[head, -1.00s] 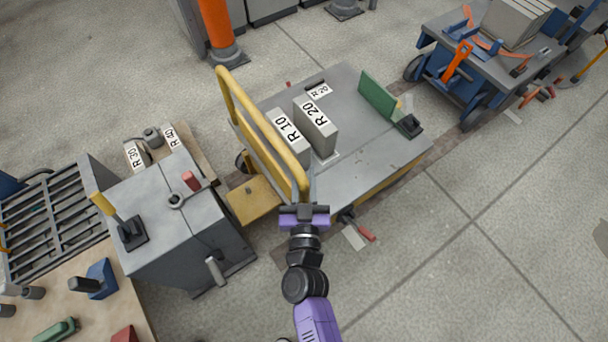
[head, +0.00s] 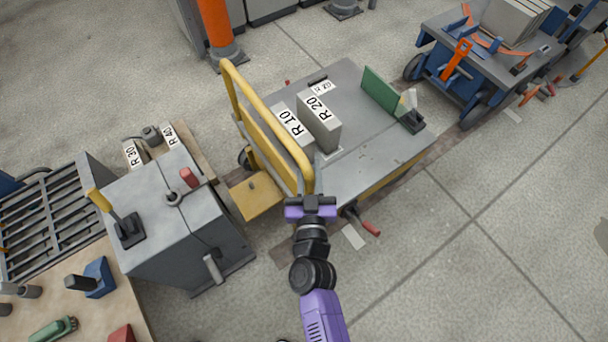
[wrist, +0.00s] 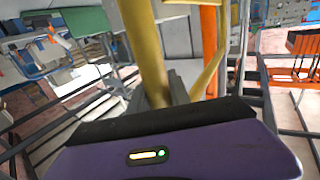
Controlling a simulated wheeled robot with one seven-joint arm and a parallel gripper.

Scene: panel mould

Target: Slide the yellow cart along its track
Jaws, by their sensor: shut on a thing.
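The yellow cart has a grey deck (head: 375,160) and a yellow push handle (head: 264,112) on its left side. It stands on a dark track strip (head: 408,160) on the floor. My gripper (head: 311,197) is shut on the near upright of the yellow handle. In the wrist view the yellow handle post (wrist: 145,50) runs down between my fingers (wrist: 172,92), which are partly hidden by the purple gripper body. Two grey blocks marked R 10 (head: 290,126) and R 20 (head: 319,120) stand on the deck.
A grey machine box (head: 170,220) with levers stands left of the cart, beside a yellow plate (head: 257,196). A green panel (head: 380,91) stands on the deck's right side. A blue cart (head: 480,60) stands further along at upper right. An orange post (head: 216,30) is behind.

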